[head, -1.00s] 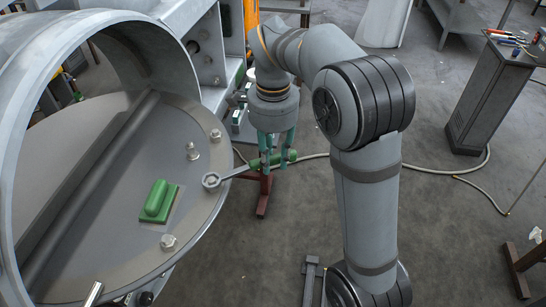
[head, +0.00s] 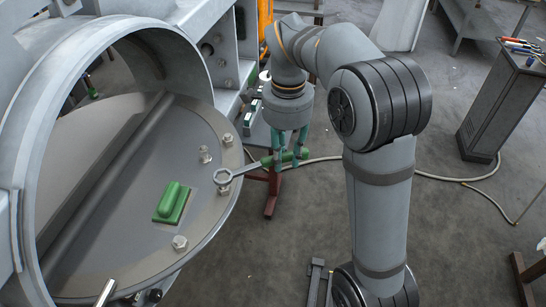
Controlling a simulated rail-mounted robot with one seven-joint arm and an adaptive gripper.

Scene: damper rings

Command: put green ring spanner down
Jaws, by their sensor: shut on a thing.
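The green ring spanner has a green handle (head: 284,158) and a grey shaft with a ring end (head: 223,177). My gripper (head: 285,160), with teal fingers, is shut on the green handle. It holds the spanner out to the right of the round damper plate (head: 120,225). The shaft points left and slightly down. The ring end shows over the plate's right edge, just above a bolt head (head: 223,189). It looks apart from the bolt, but the gap is hard to judge.
A green hand grip block (head: 173,204) sits on the plate. Other bolts (head: 180,243) stand along its rim. The big grey duct ring (head: 35,130) surrounds it. A dark red stand (head: 272,195) is below the spanner. A tool cabinet (head: 495,105) stands far right. Open floor lies between.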

